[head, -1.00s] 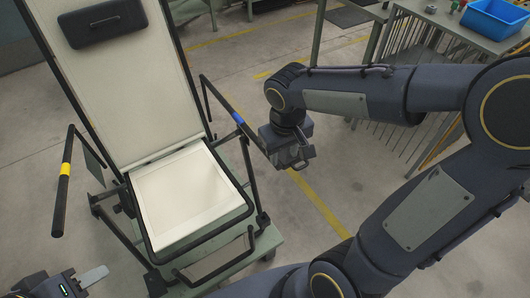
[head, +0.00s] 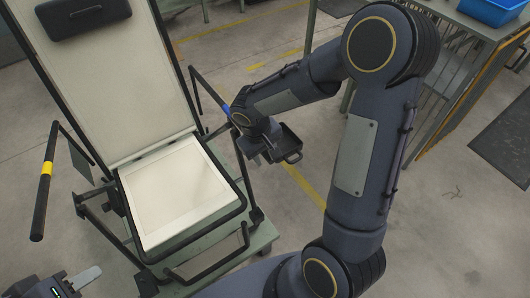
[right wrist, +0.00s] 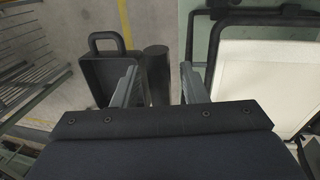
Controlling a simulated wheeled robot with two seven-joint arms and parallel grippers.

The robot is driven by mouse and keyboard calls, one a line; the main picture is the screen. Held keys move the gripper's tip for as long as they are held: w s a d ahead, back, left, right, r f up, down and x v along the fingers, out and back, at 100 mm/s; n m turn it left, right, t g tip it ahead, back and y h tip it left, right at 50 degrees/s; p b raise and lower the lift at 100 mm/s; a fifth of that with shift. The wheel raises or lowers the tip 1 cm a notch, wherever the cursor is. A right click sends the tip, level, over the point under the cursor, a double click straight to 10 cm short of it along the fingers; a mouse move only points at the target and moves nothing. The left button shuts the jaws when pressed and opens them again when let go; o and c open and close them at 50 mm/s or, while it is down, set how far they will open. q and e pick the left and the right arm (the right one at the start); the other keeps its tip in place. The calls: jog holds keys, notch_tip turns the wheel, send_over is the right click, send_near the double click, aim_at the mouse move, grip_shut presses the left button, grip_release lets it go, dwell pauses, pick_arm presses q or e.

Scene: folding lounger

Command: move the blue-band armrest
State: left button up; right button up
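The blue-band armrest is a thin dark bar with a blue band (head: 226,109) on the lounger's right side in the head view. My right arm covers its near end. My right gripper (head: 264,152) is at that near end. In the right wrist view its two grey fingers (right wrist: 160,84) are apart. A dark cylinder (right wrist: 155,66), apparently the armrest's end, shows between and beyond them, with a gap to the right finger. I cannot tell its depth relative to the fingertips. My left gripper (head: 62,286) is at the bottom left, partly cut off, away from the armrest.
The lounger has a cream seat (head: 178,190) and raised back. A yellow-band armrest (head: 44,180) is on its left. A dark tray with a handle (head: 289,144) is beside my right gripper. A bench with a blue bin (head: 490,10) stands at upper right. Floor is clear at right.

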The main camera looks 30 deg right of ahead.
grip_shut()
jog(key=shift+r, duration=0.1)
jog(key=shift+g, duration=0.9)
jog(key=p+v, duration=0.3)
jog(key=d+p+v, duration=0.1)
jog(key=p+v, duration=0.5)
jog(key=shift+d+r+p, duration=0.35)
jog(key=shift+r, duration=0.05)
jog(key=shift+g, duration=0.5)
jog(key=p+v, duration=0.3)
jog(key=v, duration=0.1)
jog(key=shift+w+d, duration=0.2)
jog(key=shift+d, duration=0.15)
grip_release()
